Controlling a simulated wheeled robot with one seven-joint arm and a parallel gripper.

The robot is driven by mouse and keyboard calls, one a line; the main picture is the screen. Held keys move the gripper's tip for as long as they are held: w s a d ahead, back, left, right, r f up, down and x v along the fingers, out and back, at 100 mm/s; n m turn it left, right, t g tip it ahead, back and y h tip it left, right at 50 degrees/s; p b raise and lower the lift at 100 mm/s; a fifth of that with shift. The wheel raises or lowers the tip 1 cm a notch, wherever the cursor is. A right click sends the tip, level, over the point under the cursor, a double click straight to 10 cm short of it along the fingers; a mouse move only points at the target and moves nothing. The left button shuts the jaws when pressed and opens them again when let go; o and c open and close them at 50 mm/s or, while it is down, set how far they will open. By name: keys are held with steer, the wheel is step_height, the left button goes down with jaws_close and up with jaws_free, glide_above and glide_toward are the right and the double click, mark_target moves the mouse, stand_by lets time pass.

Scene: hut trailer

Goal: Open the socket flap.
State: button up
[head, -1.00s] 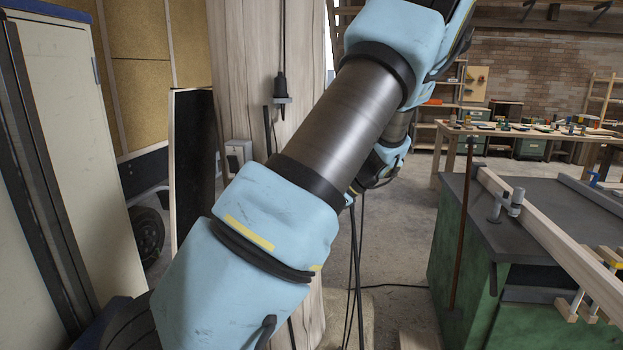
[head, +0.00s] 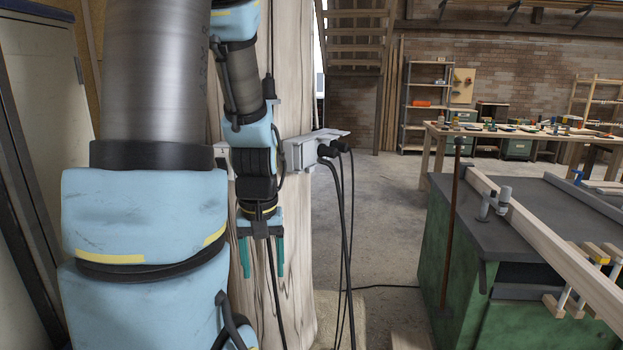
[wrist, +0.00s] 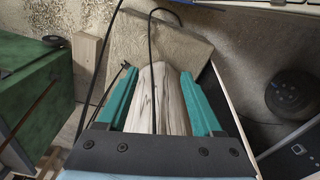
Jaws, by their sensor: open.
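A grey socket box (head: 300,152) is fixed to the right side of the pale wooden post (head: 295,230) in the head view. Two black plugs with cables sit in its right side, and a flat plate sticks out at its top. Another pale box edge (head: 222,162) shows on the post's left, mostly hidden by my arm; its flap cannot be made out. My gripper (head: 262,272) hangs pointing down in front of the post, below the boxes, fingers apart and empty. In the wrist view my gripper (wrist: 158,75) has the post's lower part between its fingers; contact is not clear. No socket shows there.
Black cables (head: 348,250) hang right of the post. A green workbench (head: 455,250) with clamped timber stands at the right. A tall cream cabinet (head: 45,80) is at the left. The concrete floor (head: 390,200) between post and bench is mostly free.

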steer(key=w+a+f+n+g+y+b, duration=0.1)
steer(key=w+a+f+n+y, duration=0.25)
steer(key=w, duration=0.35)
steer(key=w+a+f+n+g+y+b, duration=0.1)
steer(key=w+a+f+n+y+b, duration=0.1)
steer(key=w+a+f+n+y, duration=0.25)
steer(key=n+t+y+p, duration=0.2)
steer(key=t+y, duration=0.5)
steer(key=t, duration=0.5)
glide_toward(309, 157)
steer(key=w+a+f, duration=0.3)
steer(key=a+f, duration=0.1)
steer(key=a, duration=0.1)
steer(key=shift+w+a+f+p, duration=0.1)
steer(key=shift+w+a+p, duration=0.25)
steer(key=shift+w, duration=0.25)
